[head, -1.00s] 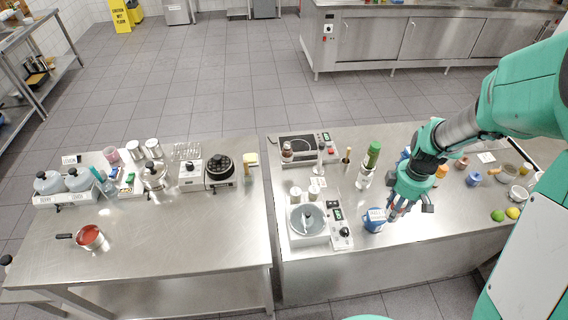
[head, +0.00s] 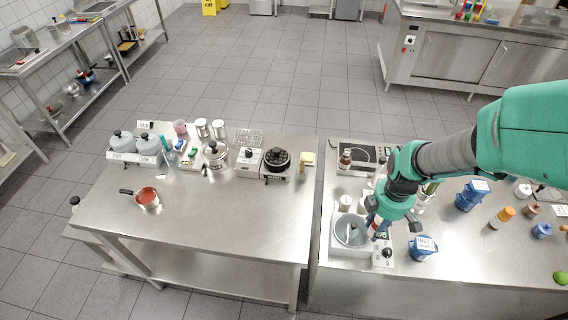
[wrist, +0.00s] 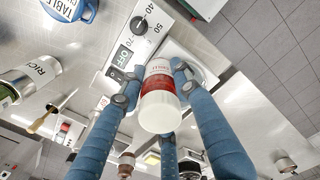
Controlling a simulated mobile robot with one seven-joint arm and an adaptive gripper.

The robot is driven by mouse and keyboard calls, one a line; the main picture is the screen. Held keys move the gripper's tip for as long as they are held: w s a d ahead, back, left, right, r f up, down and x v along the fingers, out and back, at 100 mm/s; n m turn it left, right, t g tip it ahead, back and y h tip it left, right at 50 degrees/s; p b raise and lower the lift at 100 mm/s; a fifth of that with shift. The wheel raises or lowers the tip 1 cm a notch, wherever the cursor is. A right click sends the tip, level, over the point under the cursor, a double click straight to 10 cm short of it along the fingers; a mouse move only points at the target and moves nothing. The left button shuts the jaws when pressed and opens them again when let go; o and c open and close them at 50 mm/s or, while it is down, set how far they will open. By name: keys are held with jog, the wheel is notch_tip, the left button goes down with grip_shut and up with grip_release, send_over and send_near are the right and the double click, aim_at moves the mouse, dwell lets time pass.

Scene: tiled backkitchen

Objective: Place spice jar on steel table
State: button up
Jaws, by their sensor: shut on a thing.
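My gripper (head: 388,222) is shut on the spice jar (wrist: 160,98), a small jar with a white end and a red and white label. The fingers close around it in the wrist view (wrist: 152,95). In the head view only a bit of the jar shows, at the fingers, above the right-hand counter beside the grey bowl. A steel table (head: 235,228) stands to the left of that counter, across a narrow gap. Its front and middle are bare.
A scale with a grey bowl (head: 352,229) sits under and left of my gripper. A blue tub (head: 423,247) stands to the right. On the left table are a red-filled pan (head: 147,197), a lidded pot (head: 215,154) and a black burner (head: 277,158).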

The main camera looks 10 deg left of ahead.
jog(key=s+a+n+p, duration=0.1)
jog(key=s+a+n, duration=0.6)
jog(key=a, duration=0.7)
jog(key=s+a+n, duration=0.4)
jog(key=s+a, duration=0.4)
jog(key=a, duration=0.6)
jog(key=shift+f, duration=2.5)
jog(key=shift+s, duration=0.1)
jog(key=w+a, duration=0.3)
jog(key=w, duration=0.1)
jog(key=w+a+f, duration=0.1)
jog(key=w+a, duration=0.6)
jog(key=w, duration=0.1)
jog(key=shift+a+f, duration=0.25)
jog(key=shift+a, duration=0.15)
jog(key=shift+f, duration=0.1)
